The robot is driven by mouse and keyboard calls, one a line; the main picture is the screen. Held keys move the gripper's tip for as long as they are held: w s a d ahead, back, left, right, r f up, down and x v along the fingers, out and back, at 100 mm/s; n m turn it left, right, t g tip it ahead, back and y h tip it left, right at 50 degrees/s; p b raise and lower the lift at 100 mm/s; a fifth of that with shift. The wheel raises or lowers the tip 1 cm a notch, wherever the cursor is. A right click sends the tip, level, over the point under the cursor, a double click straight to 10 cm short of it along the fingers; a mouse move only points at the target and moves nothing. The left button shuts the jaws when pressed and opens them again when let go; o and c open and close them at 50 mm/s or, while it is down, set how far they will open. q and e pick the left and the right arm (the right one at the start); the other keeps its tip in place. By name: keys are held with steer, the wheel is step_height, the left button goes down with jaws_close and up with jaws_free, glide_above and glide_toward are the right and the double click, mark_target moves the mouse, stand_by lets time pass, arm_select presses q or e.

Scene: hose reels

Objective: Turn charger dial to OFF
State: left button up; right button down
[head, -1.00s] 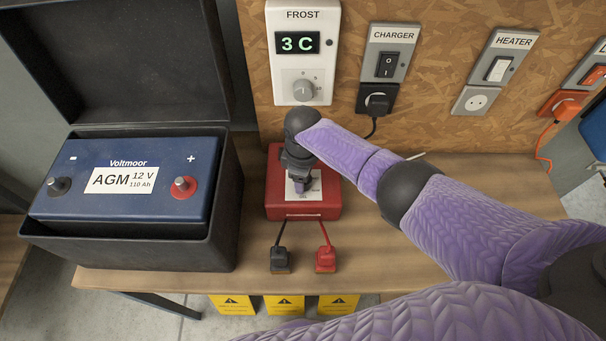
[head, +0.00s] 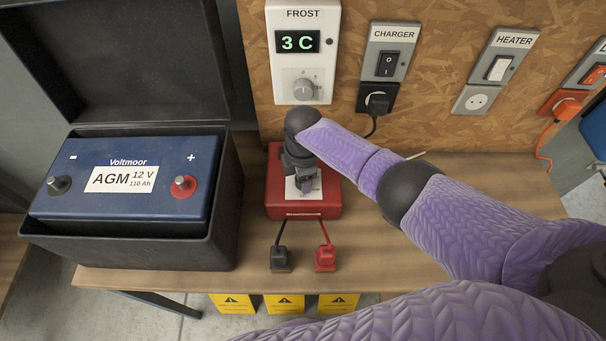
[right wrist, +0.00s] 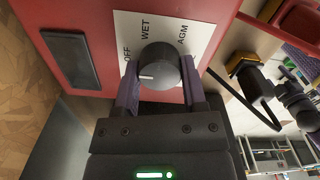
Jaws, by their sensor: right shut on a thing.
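The red charger (head: 330,200) sits on the bench with a white dial label on its top. My right gripper (head: 303,185) is over it, pointing down, and hides the dial in the head view. In the right wrist view the round dark grey dial (right wrist: 161,68) is between the two fingers of my right gripper (right wrist: 160,80), which is shut on it. The label (right wrist: 205,35) reads OFF, WET and AGM. The dial's white pointer line points left in that view, on the side of the word OFF. My left gripper is not in view.
An open black box (head: 120,250) with a blue AGM battery (head: 130,205) stands left of the charger. Black (head: 280,258) and red (head: 326,258) clamps lie in front. The frost controller (head: 303,60) and charger switch (head: 388,65) are on the wall behind.

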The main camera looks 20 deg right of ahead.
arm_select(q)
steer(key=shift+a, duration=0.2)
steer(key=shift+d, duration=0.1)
arm_select(e)
steer(key=shift+c, duration=2.4)
jaws_free()
steer(key=shift+o, duration=1.1)
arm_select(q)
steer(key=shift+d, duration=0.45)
arm_select(e)
steer(key=shift+o, duration=0.6)
step_height(320, 180, up, 9)
steer(key=p, duration=0.3)
steer(key=shift+r+p, duration=0.15)
steer(key=shift+p, duration=0.2)
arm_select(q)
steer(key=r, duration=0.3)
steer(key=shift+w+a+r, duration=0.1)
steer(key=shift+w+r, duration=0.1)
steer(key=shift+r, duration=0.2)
arm_select(e)
steer(key=shift+r, duration=0.3)
